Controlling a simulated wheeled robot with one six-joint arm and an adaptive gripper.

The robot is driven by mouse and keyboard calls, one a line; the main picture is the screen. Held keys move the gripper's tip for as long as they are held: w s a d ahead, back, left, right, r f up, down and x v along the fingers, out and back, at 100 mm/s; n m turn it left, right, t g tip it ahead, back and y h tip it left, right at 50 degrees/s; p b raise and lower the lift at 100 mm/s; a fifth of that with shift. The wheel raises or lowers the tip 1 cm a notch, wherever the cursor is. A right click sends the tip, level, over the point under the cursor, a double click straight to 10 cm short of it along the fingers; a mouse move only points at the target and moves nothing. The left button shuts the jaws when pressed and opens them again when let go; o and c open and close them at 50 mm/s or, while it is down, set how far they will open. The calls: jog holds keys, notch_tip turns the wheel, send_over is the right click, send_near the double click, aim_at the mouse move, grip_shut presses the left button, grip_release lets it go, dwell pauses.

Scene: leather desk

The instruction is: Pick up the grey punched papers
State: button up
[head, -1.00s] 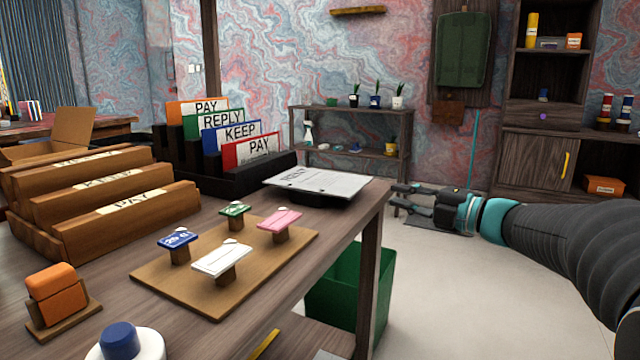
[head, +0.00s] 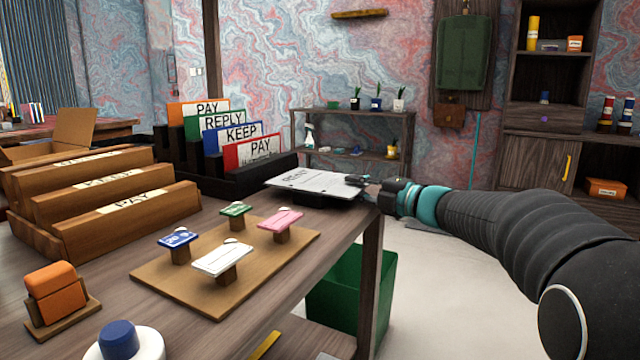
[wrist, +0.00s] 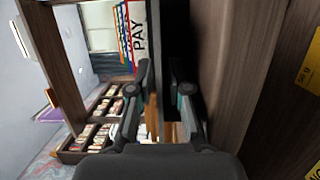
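The grey punched papers (head: 312,182) lie flat as a thin pale stack with dark print, on a low dark support near the far right corner of the desk. My gripper (head: 357,181) is at their right edge, its fingertips overlapping the corner in the head view. In the wrist view my gripper (wrist: 163,76) has its two fingers apart. A pale strip (wrist: 153,35), apparently the papers seen edge-on, lies in line with the gap, beside a dark band. I cannot tell whether either finger touches the papers.
A black sorter (head: 225,178) with coloured PAY, REPLY and KEEP cards stands behind left of the papers. A wooden board (head: 165,283) with several coloured stamps or tags lies in front. A green bin (head: 345,300) is below the desk edge. The floor to the right is clear.

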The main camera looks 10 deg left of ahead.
jog(key=shift+a, duration=0.1)
grip_shut()
jog(key=shift+r, duration=0.1)
